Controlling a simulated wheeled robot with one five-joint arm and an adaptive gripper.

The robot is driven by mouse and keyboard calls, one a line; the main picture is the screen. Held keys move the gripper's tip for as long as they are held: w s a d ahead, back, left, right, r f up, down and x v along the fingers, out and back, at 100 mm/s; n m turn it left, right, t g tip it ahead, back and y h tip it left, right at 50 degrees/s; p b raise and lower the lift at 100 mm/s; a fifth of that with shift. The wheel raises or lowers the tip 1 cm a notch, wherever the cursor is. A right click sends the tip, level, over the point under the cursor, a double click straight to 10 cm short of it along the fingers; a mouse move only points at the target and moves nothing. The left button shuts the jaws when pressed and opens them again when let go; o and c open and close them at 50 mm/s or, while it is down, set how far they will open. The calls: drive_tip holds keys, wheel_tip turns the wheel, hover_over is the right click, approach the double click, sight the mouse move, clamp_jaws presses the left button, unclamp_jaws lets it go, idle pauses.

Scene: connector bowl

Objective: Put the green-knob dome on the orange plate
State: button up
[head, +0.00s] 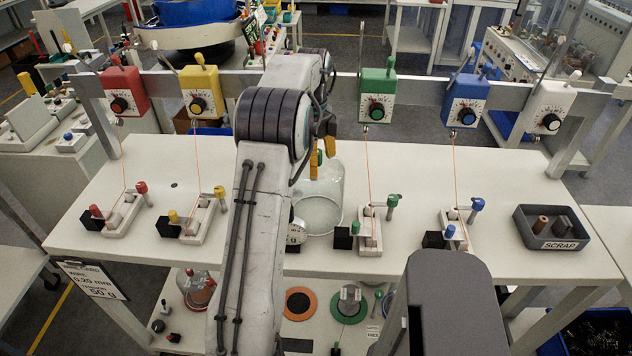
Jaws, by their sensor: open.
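A clear glass dome (321,208) stands on the white tabletop, just right of my arm. Its top is partly behind my gripper, and I cannot make out a green knob on it. My gripper (322,157), with yellow fingertips, is open at the upper part of this glass; I cannot tell whether it touches. The orange plate (290,311), a ring with a dark centre, lies on the lower shelf below the table's front edge. It looks bare, and my arm passes close to its left.
A green-ringed plate (345,318) with a grey round piece lies right of the orange one. A red-knobbed glass dome (196,290) stands at the shelf's left. Coloured dial boxes hang on the rail; small fixtures and a scrap tray (553,243) occupy the tabletop.

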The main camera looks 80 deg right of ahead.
drive_tip(key=shift+c, duration=0.3)
clamp_jaws()
idle(0.3)
